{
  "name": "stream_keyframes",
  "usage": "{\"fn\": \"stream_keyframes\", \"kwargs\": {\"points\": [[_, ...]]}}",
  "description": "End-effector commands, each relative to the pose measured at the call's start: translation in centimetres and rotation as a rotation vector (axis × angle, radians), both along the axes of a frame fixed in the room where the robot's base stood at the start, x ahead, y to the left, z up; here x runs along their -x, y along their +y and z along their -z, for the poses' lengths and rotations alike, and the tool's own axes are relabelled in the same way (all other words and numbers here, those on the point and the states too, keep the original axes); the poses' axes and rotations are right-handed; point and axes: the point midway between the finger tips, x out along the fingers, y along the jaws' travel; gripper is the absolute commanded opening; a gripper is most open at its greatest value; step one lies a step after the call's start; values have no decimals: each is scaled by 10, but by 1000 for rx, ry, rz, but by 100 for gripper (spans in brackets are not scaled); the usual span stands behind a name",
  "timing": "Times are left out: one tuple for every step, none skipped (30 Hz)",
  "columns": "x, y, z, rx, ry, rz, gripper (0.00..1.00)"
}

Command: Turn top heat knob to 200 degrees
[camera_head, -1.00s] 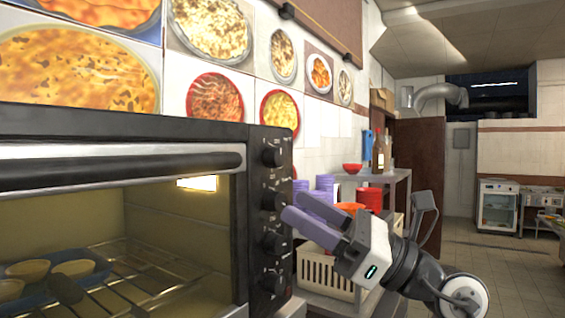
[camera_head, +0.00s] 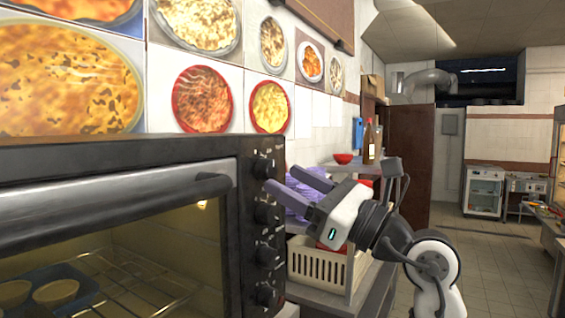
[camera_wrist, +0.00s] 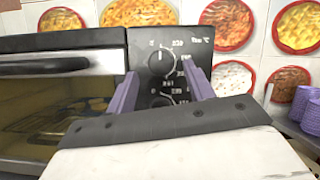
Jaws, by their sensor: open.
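The black oven's control panel (camera_head: 247,245) carries a column of several black knobs on its right side. The top heat knob (camera_head: 263,167) is the highest; in the wrist view it (camera_wrist: 161,60) shows a white pointer mark pointing about straight up, with temperature markings around it. A second knob (camera_head: 266,212) sits below it and is partly hidden by my gripper in the wrist view. My gripper (camera_head: 284,181) is open and empty in front of the panel, about level with the gap between these two knobs. In the wrist view its purple fingers lie either side of the top knob, without visible contact.
The oven door handle (camera_head: 120,200) juts out left of the panel. A cream basket (camera_head: 318,268) and purple stacked dishes stand right of the oven, behind my gripper. Tiled floor (camera_head: 495,255) is open at the right.

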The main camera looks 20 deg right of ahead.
Motion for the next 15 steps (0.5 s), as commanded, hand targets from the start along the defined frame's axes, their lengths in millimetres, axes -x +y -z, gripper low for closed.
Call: {"fn": "stream_keyframes", "kwargs": {"points": [[-5, 4, -6, 0, 1, -1, 53], [-8, 7, -7, 0, 1, -1, 53], [-11, 9, -8, 0, 1, -1, 53], [-12, 10, -8, 0, 1, -1, 53], [-14, 11, -9, 0, 1, -1, 53], [-15, 12, -9, 0, 0, 0, 53], [-16, 13, -9, 0, 0, 1, 53], [-17, 13, -9, 0, 0, 1, 53], [-17, 14, -9, 0, 0, 1, 53], [-17, 14, -9, 0, 0, 1, 53], [-18, 14, -9, 0, 0, 1, 53], [-18, 14, -9, 0, 0, 1, 53], [-18, 14, -8, 0, 0, 1, 53], [-17, 14, -8, 0, 0, 1, 53], [-17, 14, -8, 0, 0, 1, 53]]}}
